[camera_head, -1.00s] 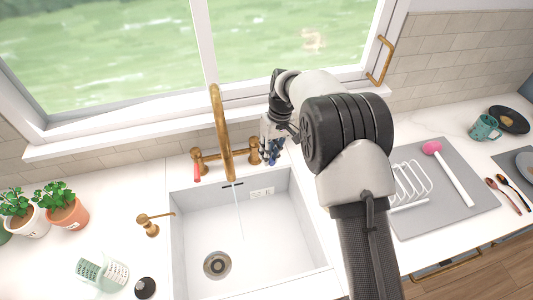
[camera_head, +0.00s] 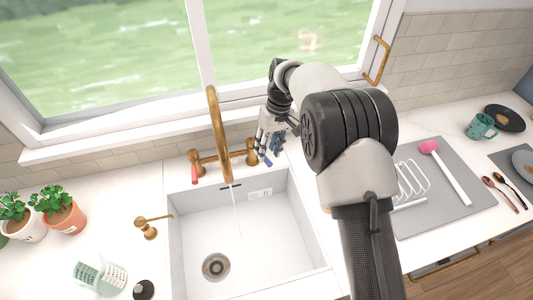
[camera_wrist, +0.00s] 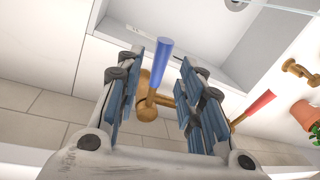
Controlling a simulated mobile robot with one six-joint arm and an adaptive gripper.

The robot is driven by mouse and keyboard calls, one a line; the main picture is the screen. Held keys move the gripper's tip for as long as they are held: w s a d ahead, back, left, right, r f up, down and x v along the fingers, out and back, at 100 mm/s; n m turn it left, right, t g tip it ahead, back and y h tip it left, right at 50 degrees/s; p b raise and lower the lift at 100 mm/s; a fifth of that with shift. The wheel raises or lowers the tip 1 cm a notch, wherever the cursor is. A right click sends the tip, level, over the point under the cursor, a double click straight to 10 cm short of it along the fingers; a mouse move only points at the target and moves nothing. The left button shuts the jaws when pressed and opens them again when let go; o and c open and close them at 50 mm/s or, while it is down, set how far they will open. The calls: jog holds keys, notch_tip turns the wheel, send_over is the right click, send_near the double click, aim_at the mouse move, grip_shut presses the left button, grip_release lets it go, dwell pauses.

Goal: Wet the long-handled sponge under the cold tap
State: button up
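The long-handled sponge (camera_head: 445,170), with a pink head and white handle, lies on a grey mat at the right. The brass tap (camera_head: 220,130) stands behind the white sink (camera_head: 265,225), and a thin stream of water (camera_head: 238,215) runs from its spout. Its red lever (camera_head: 194,173) is on the left; in the wrist view it also shows (camera_wrist: 255,108). The blue cold lever (camera_wrist: 162,62) stands between my gripper's parted fingers in the wrist view, with gaps on both sides. My gripper (camera_head: 268,150) is open at the tap's right side, holding nothing.
A white wire rack (camera_head: 410,182) is on the grey mat (camera_head: 440,215), partly behind my arm. Spoons, a teal mug (camera_head: 482,127) and plates are further right. Potted plants (camera_head: 60,210), a brass dispenser (camera_head: 148,228) and a pale green holder (camera_head: 98,275) stand left of the sink.

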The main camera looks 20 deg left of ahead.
notch_tip(320, 180, up, 9)
jog(key=w+d, duration=0.1)
jog(key=shift+w, duration=0.2)
jog(key=shift+d, duration=0.1)
jog(key=s+d+r+m+t+b, duration=0.1)
jog(key=s+d+r+m+t, duration=0.15)
jog(key=d+r, duration=0.6)
jog(key=s+d+r+m+t+b, duration=0.1)
jog(key=s+d+r+m+b, duration=0.25)
jog(key=d, duration=0.85)
jog(key=s+d+f+m+t, duration=0.1)
jog(key=s+d+f+m, duration=0.1)
jog(key=s+d, duration=0.6)
jog(key=s+d+f+m+t+h+b, duration=0.1)
jog(key=s+d+f+m+t, duration=0.1)
jog(key=s+d, duration=0.6)
jog(key=s+f, duration=0.1)
jog(key=s, duration=0.4)
jog(key=shift+s+f+m, duration=0.25)
jog(key=shift+s+m, duration=0.05)
jog(key=shift+m, duration=0.1)
jog(key=shift+c, duration=0.5)
